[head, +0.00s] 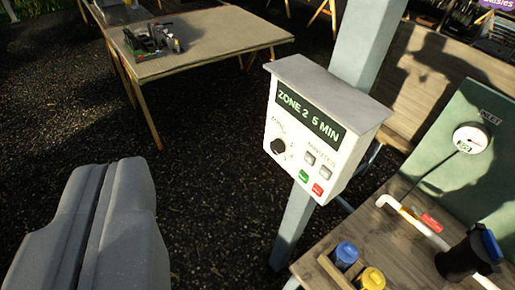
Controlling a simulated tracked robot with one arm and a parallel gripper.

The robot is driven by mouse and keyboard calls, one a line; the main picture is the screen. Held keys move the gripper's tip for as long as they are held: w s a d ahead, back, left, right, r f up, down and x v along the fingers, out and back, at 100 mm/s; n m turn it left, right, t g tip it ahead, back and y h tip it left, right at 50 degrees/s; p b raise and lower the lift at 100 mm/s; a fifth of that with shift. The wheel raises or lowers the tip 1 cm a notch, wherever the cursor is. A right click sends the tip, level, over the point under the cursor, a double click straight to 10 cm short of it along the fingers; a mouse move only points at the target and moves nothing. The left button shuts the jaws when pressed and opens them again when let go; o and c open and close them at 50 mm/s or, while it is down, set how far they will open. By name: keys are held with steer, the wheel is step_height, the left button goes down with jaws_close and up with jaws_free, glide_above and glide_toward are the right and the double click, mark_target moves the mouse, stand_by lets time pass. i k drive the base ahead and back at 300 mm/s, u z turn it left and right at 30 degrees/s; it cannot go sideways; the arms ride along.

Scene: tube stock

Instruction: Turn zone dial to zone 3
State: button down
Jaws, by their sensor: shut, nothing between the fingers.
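The white controller box (318,131) is fixed to a pale post, right of the picture's middle. Its display (310,117) reads "ZONE 2 5 MIN". The black zone dial (278,146) sits at the lower left of its face. To the right of the dial are two grey minutes buttons, with a green button (303,176) and a red button (318,189) below. My gripper (115,175) is at the lower left, large and near the camera, shut and empty. It appears apart from the box and left of it.
At the lower right, a wooden bench (408,270) holds a blue-capped container (345,254), a yellow one (371,280), a black jug (470,255) and white pipe. Dark gravel lies open between.

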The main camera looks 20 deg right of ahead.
mark_target(278, 146)
steer(key=z, duration=0.05)
steer(key=k, duration=1.5)
steer(key=z, duration=0.35)
steer(key=i, duration=1)
steer(key=u, duration=0.05)
steer(key=k, duration=0.6)
steer(key=u, duration=0.35)
steer(key=i, duration=1.55)
